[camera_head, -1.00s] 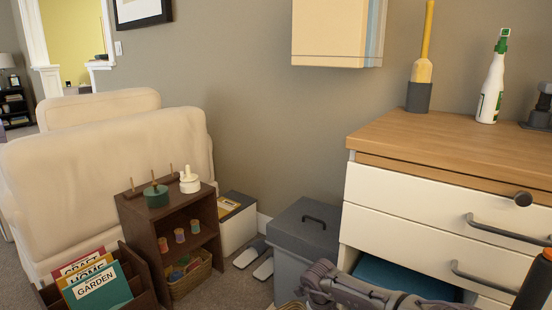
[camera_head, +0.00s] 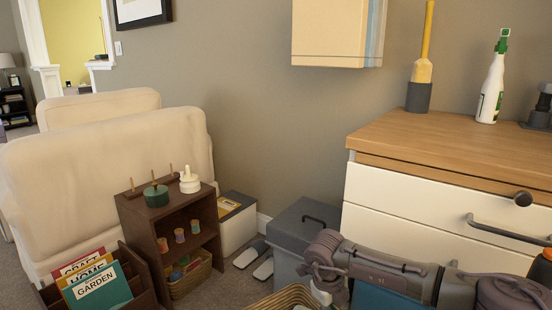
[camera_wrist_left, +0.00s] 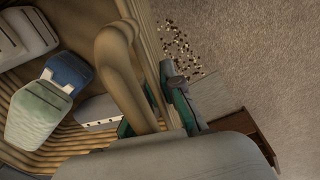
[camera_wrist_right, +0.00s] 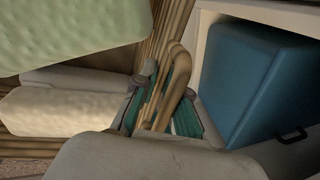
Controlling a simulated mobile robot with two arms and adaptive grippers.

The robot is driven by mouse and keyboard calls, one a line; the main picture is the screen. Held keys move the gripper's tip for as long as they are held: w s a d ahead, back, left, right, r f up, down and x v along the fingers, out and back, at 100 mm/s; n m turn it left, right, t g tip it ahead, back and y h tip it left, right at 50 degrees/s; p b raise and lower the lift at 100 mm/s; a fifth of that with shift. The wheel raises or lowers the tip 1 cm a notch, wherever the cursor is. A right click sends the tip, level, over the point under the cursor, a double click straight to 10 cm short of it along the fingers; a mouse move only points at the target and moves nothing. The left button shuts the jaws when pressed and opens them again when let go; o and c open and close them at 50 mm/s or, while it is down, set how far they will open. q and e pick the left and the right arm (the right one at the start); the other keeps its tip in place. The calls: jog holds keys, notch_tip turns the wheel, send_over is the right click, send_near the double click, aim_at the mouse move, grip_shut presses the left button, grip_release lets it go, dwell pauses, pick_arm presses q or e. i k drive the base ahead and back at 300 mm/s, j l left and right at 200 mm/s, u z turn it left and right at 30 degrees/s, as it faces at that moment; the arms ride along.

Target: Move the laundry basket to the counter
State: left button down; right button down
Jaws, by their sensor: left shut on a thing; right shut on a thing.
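The woven tan laundry basket (camera_head: 285,298) shows only its rim at the bottom of the head view. In the left wrist view its wall and handle (camera_wrist_left: 115,65) show, with folded green (camera_wrist_left: 38,115) and blue (camera_wrist_left: 68,75) cloths inside. My left gripper (camera_wrist_left: 153,115) is shut on one handle; it is outside the head view. My right gripper (camera_wrist_right: 160,110) is shut on the other handle (camera_wrist_right: 180,80). My right arm crosses in front of the drawers in the head view. The wood-topped counter (camera_head: 450,145) stands at right, higher than the basket.
On the counter are a spray bottle (camera_head: 490,85), a yellow-handled tool (camera_head: 419,85) and a dark object (camera_head: 541,108) at right. A grey lidded bin (camera_head: 292,240) stands beside the drawers. A blue box (camera_wrist_right: 255,80) is close to my right gripper. The counter's front left is clear.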

aim_at(432, 136)
jog(key=i+j, duration=0.15)
jog(key=j, duration=0.25)
jog(key=i+j, duration=0.2)
jog(key=j, duration=0.15)
jog(key=i+j, duration=0.15)
jog(key=j, duration=0.25)
jog(key=i+j+z, duration=0.1)
jog(key=j, duration=0.25)
jog(key=i+j+z, duration=0.1)
jog(key=j, duration=0.25)
jog(key=i+j+z, duration=0.1)
jog(key=j, duration=0.25)
jog(key=i+z, duration=0.1)
jog(key=z, duration=1.95)
